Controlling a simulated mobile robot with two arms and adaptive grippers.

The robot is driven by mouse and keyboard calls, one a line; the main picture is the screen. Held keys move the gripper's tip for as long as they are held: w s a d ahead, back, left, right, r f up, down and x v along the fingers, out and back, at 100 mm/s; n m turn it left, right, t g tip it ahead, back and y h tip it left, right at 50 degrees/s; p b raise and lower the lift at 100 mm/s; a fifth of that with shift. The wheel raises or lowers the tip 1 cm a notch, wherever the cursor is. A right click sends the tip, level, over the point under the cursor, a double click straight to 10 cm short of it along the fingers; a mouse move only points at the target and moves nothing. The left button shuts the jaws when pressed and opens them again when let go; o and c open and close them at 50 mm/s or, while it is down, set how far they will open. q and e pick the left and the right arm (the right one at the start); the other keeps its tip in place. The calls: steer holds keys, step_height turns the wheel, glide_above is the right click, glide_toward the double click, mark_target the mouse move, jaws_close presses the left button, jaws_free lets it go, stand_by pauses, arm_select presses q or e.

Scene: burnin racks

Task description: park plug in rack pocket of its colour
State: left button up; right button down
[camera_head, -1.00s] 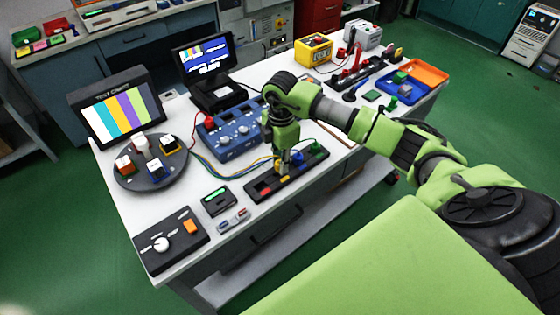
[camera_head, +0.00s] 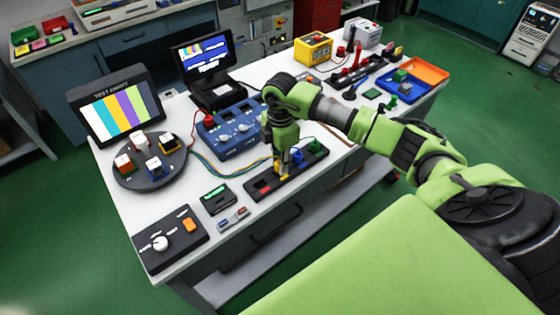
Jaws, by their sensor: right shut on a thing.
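The black rack (camera_head: 306,172) lies on the white bench, with coloured pockets along it. A blue plug (camera_head: 298,158) and a green plug (camera_head: 316,147) stand in its right half, and red-orange marks show at its left end. My right gripper (camera_head: 283,166) points down over the middle of the rack, shut on a yellow plug (camera_head: 283,174). The plug is at the rack's top, by the yellow marking; its lower end is too small to tell whether it is seated. My left gripper is not in view.
A blue control box (camera_head: 229,138) with cables stands behind the rack. A round dark turntable (camera_head: 125,180) with several coloured cubes is at left. A small black meter (camera_head: 218,199) lies left of the rack. A blue and orange tray (camera_head: 404,88) is at far right.

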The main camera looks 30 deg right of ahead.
steer(key=shift+f+b, duration=0.4)
steer(key=shift+f, duration=0.25)
steer(key=c, duration=1.8)
jaws_free()
steer(key=shift+o, duration=0.2)
steer(key=shift+r, duration=0.1)
step_height(320, 180, up, 12)
steer(key=shift+f, duration=0.1)
